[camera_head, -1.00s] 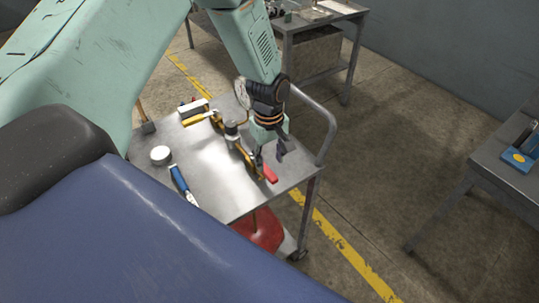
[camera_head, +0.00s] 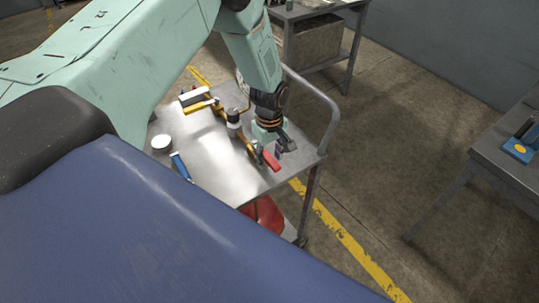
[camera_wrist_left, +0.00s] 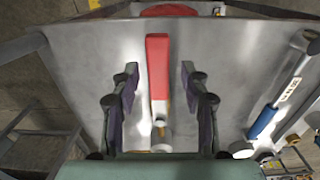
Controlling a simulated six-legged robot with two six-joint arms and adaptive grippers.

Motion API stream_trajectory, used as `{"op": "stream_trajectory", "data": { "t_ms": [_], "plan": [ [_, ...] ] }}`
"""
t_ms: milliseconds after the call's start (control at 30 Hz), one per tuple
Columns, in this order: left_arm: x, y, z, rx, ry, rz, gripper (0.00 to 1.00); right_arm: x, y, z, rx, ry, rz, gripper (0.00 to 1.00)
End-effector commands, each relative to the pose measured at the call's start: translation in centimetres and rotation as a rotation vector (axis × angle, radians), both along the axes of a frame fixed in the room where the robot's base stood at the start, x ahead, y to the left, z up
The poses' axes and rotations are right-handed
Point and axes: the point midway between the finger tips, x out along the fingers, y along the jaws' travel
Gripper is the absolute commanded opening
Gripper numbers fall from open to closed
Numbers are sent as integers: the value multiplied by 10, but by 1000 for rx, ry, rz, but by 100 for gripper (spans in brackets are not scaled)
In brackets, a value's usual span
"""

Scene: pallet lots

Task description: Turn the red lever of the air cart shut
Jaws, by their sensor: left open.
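The red lever (camera_head: 271,161) sits on the brass valve at the right end of the cart's yellow pipework. In the left wrist view the red lever (camera_wrist_left: 158,65) points away between the two open fingers, with a gap on either side. My left gripper (camera_head: 279,148) is open, low over the cart top (camera_head: 205,150) and beside the lever. It also shows in the left wrist view (camera_wrist_left: 158,95), its fingers left and right of the lever. The valve body below is partly hidden. My right gripper is not in view.
A blue-handled tool (camera_head: 180,166) and a white roll (camera_head: 161,143) lie on the cart's left part. The cart's push handle (camera_head: 333,125) rises at the right. A red tank (camera_head: 264,214) is below. A bench (camera_head: 500,165) stands far right.

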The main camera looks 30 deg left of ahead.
Motion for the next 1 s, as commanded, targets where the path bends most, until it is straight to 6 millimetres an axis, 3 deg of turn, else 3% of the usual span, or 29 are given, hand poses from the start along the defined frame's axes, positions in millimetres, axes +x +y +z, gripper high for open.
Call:
{"op": "stream_trajectory", "data": {
  "t_ms": [100,633,1000],
  "plan": [
    [0,0,0,0,0,-1,44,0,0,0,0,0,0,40],
    [0,0,1,0,-1,-1,0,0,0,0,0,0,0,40],
    [0,0,1,0,-1,-1,0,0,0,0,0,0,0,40]
  ]
}}
